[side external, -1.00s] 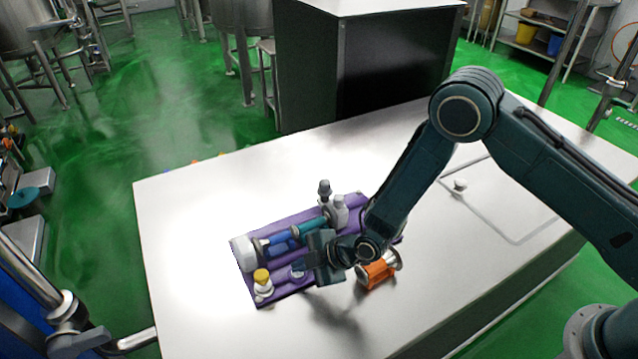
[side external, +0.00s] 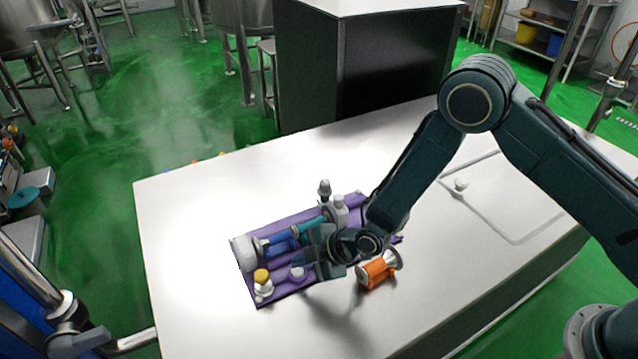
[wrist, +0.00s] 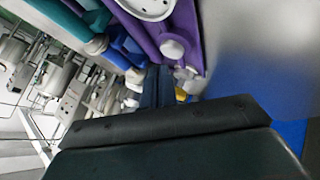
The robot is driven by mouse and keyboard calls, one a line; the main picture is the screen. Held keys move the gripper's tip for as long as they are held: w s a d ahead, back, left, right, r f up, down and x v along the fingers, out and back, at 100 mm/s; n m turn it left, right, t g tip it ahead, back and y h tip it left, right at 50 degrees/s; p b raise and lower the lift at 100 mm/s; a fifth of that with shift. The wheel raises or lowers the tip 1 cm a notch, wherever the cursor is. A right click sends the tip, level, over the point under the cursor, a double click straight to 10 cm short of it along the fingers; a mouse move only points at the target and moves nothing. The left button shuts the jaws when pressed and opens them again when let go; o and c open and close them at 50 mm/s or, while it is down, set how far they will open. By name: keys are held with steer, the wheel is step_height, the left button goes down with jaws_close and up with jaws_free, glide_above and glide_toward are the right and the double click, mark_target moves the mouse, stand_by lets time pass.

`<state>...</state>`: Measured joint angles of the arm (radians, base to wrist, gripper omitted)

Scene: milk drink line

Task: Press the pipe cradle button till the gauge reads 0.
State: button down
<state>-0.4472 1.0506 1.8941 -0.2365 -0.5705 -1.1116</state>
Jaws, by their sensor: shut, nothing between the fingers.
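The purple pipe cradle (side external: 272,286) lies on the white table and bears a blue and teal pipe (side external: 282,239). A pale round knob (wrist: 172,47) on purple shows in the wrist view. A white round dial, likely the gauge (wrist: 148,6), is cut off by the top edge; its reading cannot be made out. My gripper (side external: 309,269) is shut and empty, just right of the purple knob. Its dark fingers (wrist: 158,82) also show in the wrist view; contact with a knob cannot be told.
A yellow-capped white fitting (side external: 262,281) stands on the cradle's left front. An orange spool-like part (side external: 376,272) lies right of my gripper. Grey and white bottle-like parts (side external: 339,208) stand behind. The table's right side is mostly clear.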

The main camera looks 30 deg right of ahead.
mark_target(303, 271)
steer(key=shift+r, duration=2.45)
steer(key=shift+d+r, duration=0.1)
steer(key=shift+r, duration=0.2)
steer(key=s+d+r+m+h, duration=0.2)
steer(key=s+d+r+m, duration=0.15)
steer(key=d+r, duration=0.65)
steer(key=s+d+r+m+h, duration=0.1)
steer(key=s+d+r+m, duration=0.4)
steer(key=r, duration=0.9)
steer(key=s+d+r+m+h, duration=0.1)
steer(key=s+d+r+m, duration=0.1)
steer(key=s, duration=0.5)
steer(key=s+d+r+m+h, duration=0.1)
steer(key=s+d+r+m, duration=0.1)
steer(key=s+d+m, duration=0.2)
steer(key=s+d+r+m+g+h, duration=0.1)
steer(key=s+d+r+m, duration=0.2)
steer(key=s+d, duration=0.5)
steer(key=s, duration=0.3)
